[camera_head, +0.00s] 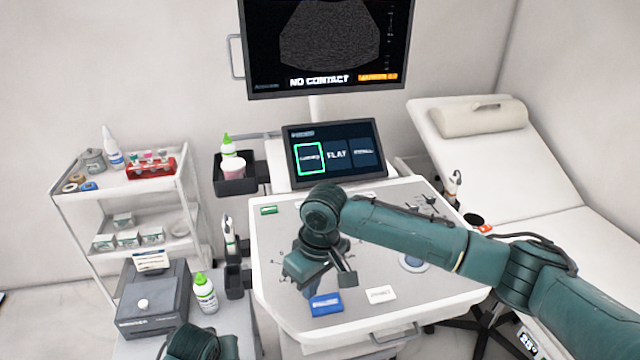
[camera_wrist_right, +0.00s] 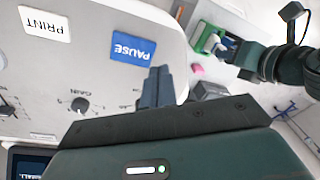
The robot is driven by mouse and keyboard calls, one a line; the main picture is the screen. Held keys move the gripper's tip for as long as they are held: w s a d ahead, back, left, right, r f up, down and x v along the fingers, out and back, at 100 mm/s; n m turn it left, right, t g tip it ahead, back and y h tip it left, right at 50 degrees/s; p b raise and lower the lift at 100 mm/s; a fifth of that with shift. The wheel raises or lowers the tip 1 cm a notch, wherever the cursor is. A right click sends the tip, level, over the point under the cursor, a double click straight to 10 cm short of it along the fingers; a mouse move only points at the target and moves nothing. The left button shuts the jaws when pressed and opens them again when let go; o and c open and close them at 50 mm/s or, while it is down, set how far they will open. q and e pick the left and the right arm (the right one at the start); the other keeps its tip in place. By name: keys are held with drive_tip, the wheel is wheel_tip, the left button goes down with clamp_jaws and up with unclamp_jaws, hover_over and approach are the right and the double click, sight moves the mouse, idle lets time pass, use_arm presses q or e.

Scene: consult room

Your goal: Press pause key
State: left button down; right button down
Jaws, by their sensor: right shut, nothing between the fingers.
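The pause key is a blue rectangle with white lettering on the grey console top. It lies near the console's front edge in the head view (camera_head: 326,305) and reads PAUSE in the right wrist view (camera_wrist_right: 133,48). My right gripper (camera_head: 311,288) points down just behind the key. In the right wrist view its fingers (camera_wrist_right: 157,80) are together, with nothing between them, and their tips lie close beside the key's edge. I cannot tell whether they touch the panel. Part of my left arm (camera_head: 200,344) shows at the bottom of the head view; its fingers are not clear.
A white PRINT key (camera_head: 381,294) lies right of the pause key. A GAIN knob (camera_wrist_right: 80,105) is nearby in the wrist view. A green-capped bottle (camera_head: 204,293) and a grey box (camera_head: 152,300) stand to the left. The upper monitor (camera_head: 325,45) reads NO CONTACT.

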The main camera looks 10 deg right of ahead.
sight(326, 303)
drive_tip(key=w+d+r+h, duration=0.1)
drive_tip(key=d+r, duration=0.2)
drive_tip(key=shift+m, duration=0.3)
drive_tip(key=shift+d+f, duration=0.15)
drive_tip(key=shift+f, duration=3.2)
drive_tip(key=shift+f, duration=0.75)
idle(1.2)
drive_tip(key=shift+r, duration=3.5)
drive_tip(key=s+r, duration=0.6)
drive_tip(key=s, duration=0.2)
